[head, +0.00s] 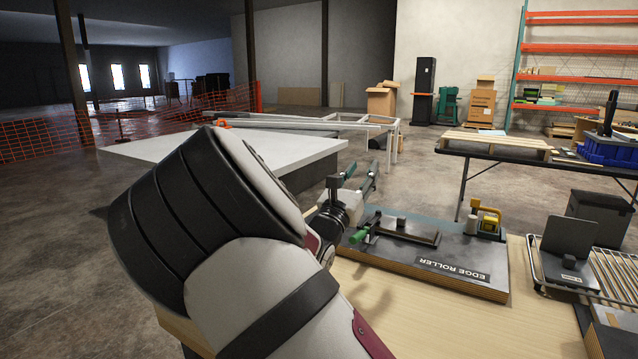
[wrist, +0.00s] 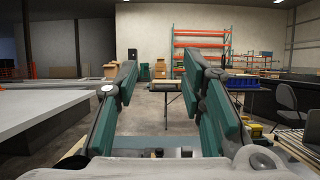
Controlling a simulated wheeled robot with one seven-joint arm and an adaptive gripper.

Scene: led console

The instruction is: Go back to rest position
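My gripper (head: 357,178) is in the middle of the head view, above the far left corner of a board labelled "EDGE ROLLER" (head: 452,266). My arm fills the lower left foreground and hides part of the bench. In the wrist view my gripper (wrist: 163,76) has its two teal-padded fingers spread wide apart, with nothing between them. The board carries a dark bar with a green handle (head: 365,228) and a yellow-and-grey device (head: 486,220) at its right end.
The board lies on a light wooden bench (head: 400,325). A wire rack (head: 545,272) with a dark upright panel (head: 568,248) stands on the right. A large white slab (head: 285,150) is at the left behind my arm. A folding table (head: 480,152) stands farther back. Concrete floor is open between them.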

